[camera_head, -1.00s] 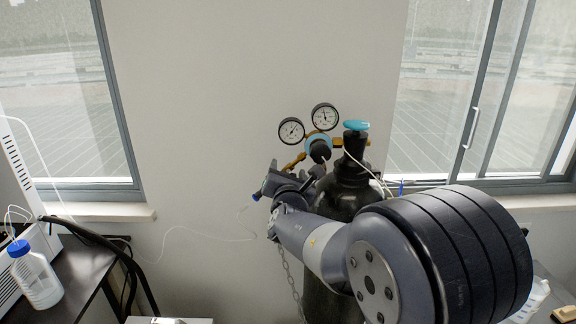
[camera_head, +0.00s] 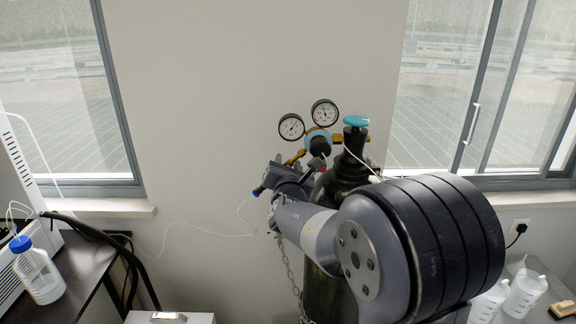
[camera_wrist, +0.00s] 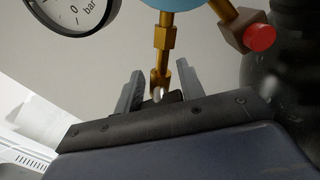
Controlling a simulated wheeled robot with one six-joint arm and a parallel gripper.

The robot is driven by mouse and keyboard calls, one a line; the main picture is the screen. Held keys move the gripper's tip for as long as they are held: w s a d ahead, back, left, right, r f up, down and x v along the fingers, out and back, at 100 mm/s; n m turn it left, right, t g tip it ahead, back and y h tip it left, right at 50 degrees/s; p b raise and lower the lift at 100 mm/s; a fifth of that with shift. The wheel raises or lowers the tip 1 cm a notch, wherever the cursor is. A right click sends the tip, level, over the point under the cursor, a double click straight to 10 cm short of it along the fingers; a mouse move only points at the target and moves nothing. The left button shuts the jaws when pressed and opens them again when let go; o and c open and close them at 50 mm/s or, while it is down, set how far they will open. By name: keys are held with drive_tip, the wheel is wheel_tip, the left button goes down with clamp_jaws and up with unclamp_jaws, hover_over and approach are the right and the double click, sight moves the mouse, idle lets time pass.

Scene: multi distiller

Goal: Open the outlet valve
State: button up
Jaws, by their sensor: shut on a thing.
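The gas cylinder (camera_head: 325,290) stands upright by the wall with a brass regulator (camera_head: 319,141) on top. The regulator's brass outlet stem (camera_wrist: 161,45) comes down between my gripper's fingers in the wrist view. My gripper (camera_head: 281,172) is at the outlet on the regulator's left side, shut on the outlet valve. The valve itself is mostly hidden by the fingers; a small dark part (camera_wrist: 174,97) shows between them. A blue tip (camera_head: 257,191) with a thin white tube sticks out left of the gripper.
Two round gauges (camera_head: 291,127) and a turquoise cylinder knob (camera_head: 356,121) sit close above my gripper. A chain (camera_head: 288,262) hangs beside the cylinder. A desk with a blue-capped bottle (camera_head: 40,275) is at left; white bottles (camera_head: 525,292) stand at right.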

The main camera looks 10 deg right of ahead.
drive_tip(key=shift+c, duration=0.7)
drive_tip(key=shift+n+b, duration=0.55)
drive_tip(key=shift+n, duration=0.25)
drive_tip(key=o, duration=1)
drive_tip(key=shift+s, duration=0.1)
drive_tip(key=s+a+b, duration=0.2)
drive_tip(key=s, duration=0.8)
drive_tip(key=shift+s, duration=0.25)
drive_tip(key=shift+w, duration=0.1)
